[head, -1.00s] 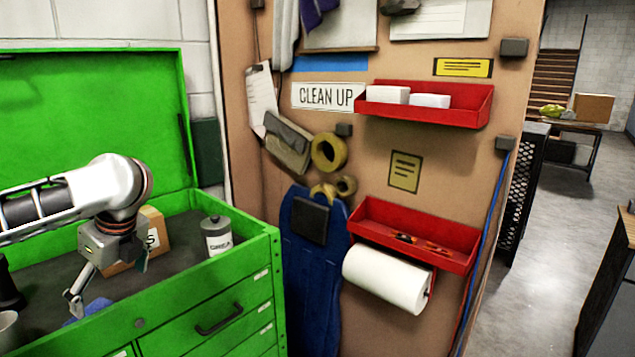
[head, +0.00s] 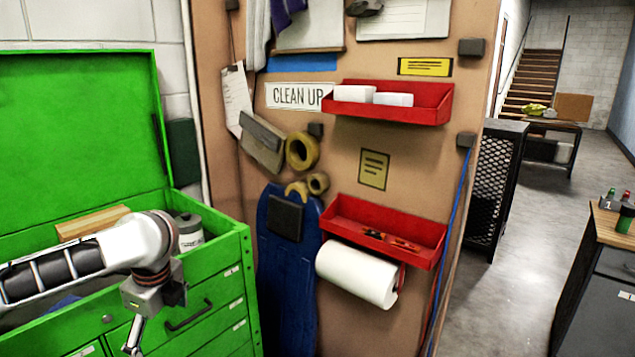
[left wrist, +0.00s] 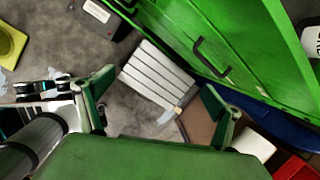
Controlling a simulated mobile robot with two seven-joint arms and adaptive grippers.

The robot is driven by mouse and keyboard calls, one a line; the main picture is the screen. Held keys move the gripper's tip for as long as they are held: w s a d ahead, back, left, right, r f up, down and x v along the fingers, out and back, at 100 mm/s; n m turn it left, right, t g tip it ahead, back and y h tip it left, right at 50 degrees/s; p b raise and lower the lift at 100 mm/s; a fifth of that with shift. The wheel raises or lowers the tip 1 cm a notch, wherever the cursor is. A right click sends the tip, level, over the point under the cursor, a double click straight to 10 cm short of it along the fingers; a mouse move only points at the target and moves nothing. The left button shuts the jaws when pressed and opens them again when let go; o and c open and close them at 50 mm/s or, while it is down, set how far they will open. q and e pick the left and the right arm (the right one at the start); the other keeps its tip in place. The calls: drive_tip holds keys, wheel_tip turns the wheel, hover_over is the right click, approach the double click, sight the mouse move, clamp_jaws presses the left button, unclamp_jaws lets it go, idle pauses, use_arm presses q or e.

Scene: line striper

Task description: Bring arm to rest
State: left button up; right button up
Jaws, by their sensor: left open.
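My left arm comes in from the left in the head view, and its gripper (head: 133,346) hangs down in front of the green tool cabinet (head: 201,262), partly cut off by the bottom edge. In the left wrist view the two green fingers of this gripper (left wrist: 157,80) are spread wide with nothing between them. Below them I see the grey floor, and the cabinet's drawer front with its handle (left wrist: 212,57) is at upper right. My right arm and gripper are in neither view.
A grey can (head: 190,236) and a cardboard box (head: 93,222) stand in the cabinet's top. Red shelves (head: 385,240) and a paper roll (head: 356,276) are on the board beside it. A yellow object (left wrist: 10,45) is on the floor.

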use_arm(q)
drive_tip(key=s+d+f+n+t+h, duration=0.2)
drive_tip(key=s+d+f+n+h, duration=0.15)
drive_tip(key=d+f, duration=0.8)
drive_tip(key=s+d+f+n+t+h, duration=0.2)
drive_tip(key=d+f+n+h, duration=0.25)
drive_tip(key=d+f, duration=0.7)
drive_tip(key=s+a+f+n+t+y, duration=0.1)
drive_tip(key=s+a+f+n+t, duration=0.1)
drive_tip(key=s, duration=0.5)
drive_tip(key=s+a+f+n+t+y, duration=0.2)
drive_tip(key=s+a+f+n, duration=0.3)
drive_tip(key=s+a, duration=0.3)
drive_tip(key=shift+s+a+n+t, duration=0.3)
drive_tip(key=shift+a+n+t, duration=0.1)
drive_tip(key=shift+n, duration=0.2)
